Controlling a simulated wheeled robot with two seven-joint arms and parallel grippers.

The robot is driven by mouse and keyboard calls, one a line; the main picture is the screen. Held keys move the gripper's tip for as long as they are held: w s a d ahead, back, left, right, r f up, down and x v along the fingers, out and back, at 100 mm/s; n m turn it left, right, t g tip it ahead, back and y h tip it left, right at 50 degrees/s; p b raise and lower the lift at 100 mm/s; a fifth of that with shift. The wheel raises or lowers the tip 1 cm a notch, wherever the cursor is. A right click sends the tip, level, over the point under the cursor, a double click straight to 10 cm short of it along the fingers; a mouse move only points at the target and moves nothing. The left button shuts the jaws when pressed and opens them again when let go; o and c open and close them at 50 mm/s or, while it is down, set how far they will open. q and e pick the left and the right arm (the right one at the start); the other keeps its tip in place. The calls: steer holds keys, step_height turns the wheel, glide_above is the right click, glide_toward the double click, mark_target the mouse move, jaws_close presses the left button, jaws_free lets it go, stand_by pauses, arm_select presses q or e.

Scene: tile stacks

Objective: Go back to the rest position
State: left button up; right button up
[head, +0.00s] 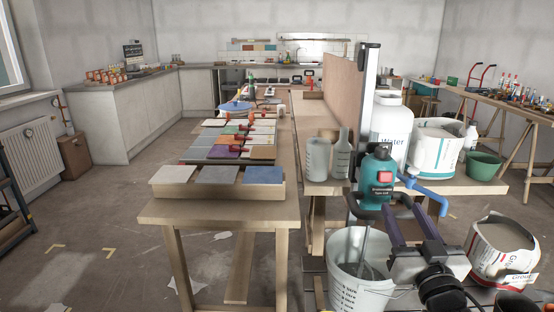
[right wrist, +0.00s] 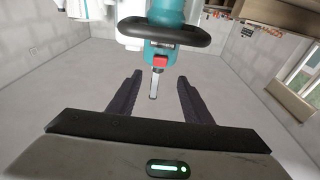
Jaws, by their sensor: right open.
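My right gripper (head: 402,203) is at the lower right of the head view, with its two dark purple fingers pointing away from me. The fingers are apart with nothing seen held between them; the right wrist view also shows the open gripper (right wrist: 160,76). A teal power mixer (head: 377,170) with a red switch and dark handle bar stands just beyond the fingertips. In the right wrist view the mixer (right wrist: 162,47) lies ahead, between and past the fingers. I cannot tell whether the fingers touch it. My left gripper is not in view.
A white bucket (head: 350,272) stands below the mixer. A torn bag (head: 503,248) is to the right. A wooden table (head: 220,213) with tile stacks stands at centre left. Bottles and a white water can (head: 391,120) stand behind the mixer. The left floor is mostly free.

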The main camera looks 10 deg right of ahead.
steer(key=s+a+f+n+g+y, duration=0.1)
steer(key=s+a+f+g+y, duration=0.3)
steer(key=f, duration=0.6)
steer(key=s+a+f+n+g+h, duration=0.1)
steer(key=s+a+f, duration=0.45)
steer(key=f, duration=0.45)
steer(key=s+a+f+n+g+y, duration=0.2)
steer(key=s+a+f+g, duration=0.15)
steer(key=a+f, duration=0.4)
steer(key=s+a+f+g+y, duration=0.2)
steer(key=s+a+f, duration=0.3)
steer(key=s+f, duration=0.4)
steer(key=s, duration=0.2)
steer(key=shift+s+f+n, duration=0.2)
steer(key=shift+s+n, duration=0.15)
steer(key=shift+n, duration=0.05)
